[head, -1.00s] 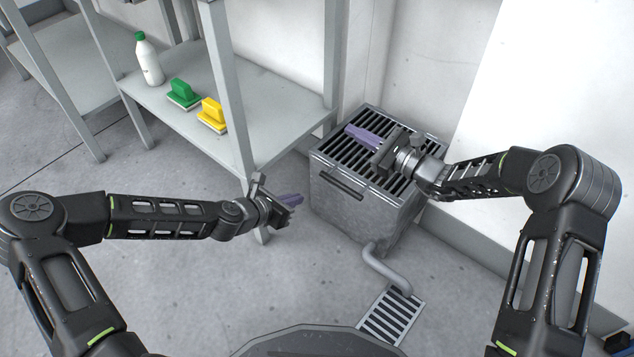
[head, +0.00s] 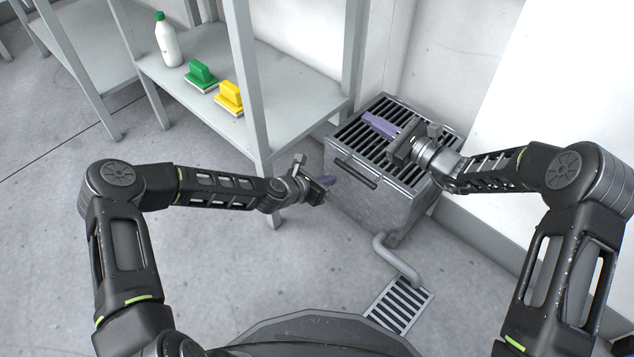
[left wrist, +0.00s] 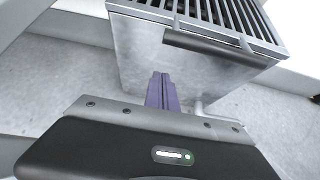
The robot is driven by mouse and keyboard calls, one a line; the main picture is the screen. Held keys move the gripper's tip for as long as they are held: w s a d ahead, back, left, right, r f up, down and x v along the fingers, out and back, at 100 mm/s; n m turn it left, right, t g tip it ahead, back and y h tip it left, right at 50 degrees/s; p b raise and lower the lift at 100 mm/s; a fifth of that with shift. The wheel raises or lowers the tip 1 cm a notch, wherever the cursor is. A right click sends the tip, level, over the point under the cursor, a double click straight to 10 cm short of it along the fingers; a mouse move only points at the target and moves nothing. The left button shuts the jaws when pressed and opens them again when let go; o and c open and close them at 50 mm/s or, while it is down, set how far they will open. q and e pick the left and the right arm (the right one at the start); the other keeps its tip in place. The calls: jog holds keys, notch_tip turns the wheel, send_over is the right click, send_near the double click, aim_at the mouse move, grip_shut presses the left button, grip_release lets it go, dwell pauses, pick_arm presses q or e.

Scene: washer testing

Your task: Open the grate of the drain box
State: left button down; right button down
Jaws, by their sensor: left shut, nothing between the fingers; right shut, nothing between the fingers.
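The grey metal drain box (head: 375,205) stands on the floor against the wall, with a slatted dark grate (head: 352,128) lying closed on top. A dark bar handle (head: 355,172) runs along its front upper edge; the handle also shows in the left wrist view (left wrist: 215,48). My left gripper (head: 328,182) is shut and empty, in front of the box's left side, a little below handle height. In the left wrist view its purple fingers (left wrist: 162,92) point at the box front, left of and below the handle. My right gripper (head: 380,124) is shut and empty over the grate; whether it touches cannot be told.
A metal shelf table (head: 300,112) stands left of the box, its leg close to my left gripper. It holds a white bottle (head: 168,45), a green brush (head: 202,75) and a yellow brush (head: 230,97). A pipe (head: 398,262) runs from the box to a floor drain (head: 398,305).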

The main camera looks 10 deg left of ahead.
aim_at(336, 163)
pick_arm(q)
jog(key=r, duration=0.2)
jog(key=w+d+r, duration=0.1)
jog(key=shift+r, duration=0.3)
jog(key=shift+a, duration=0.1)
jog(key=shift+w+r, duration=0.1)
jog(key=shift+r, duration=1.1)
pick_arm(e)
jog(key=c, duration=2.1)
grip_release()
jog(key=o, duration=0.7)
jog(key=shift+o, duration=0.2)
jog(key=v, duration=1.2)
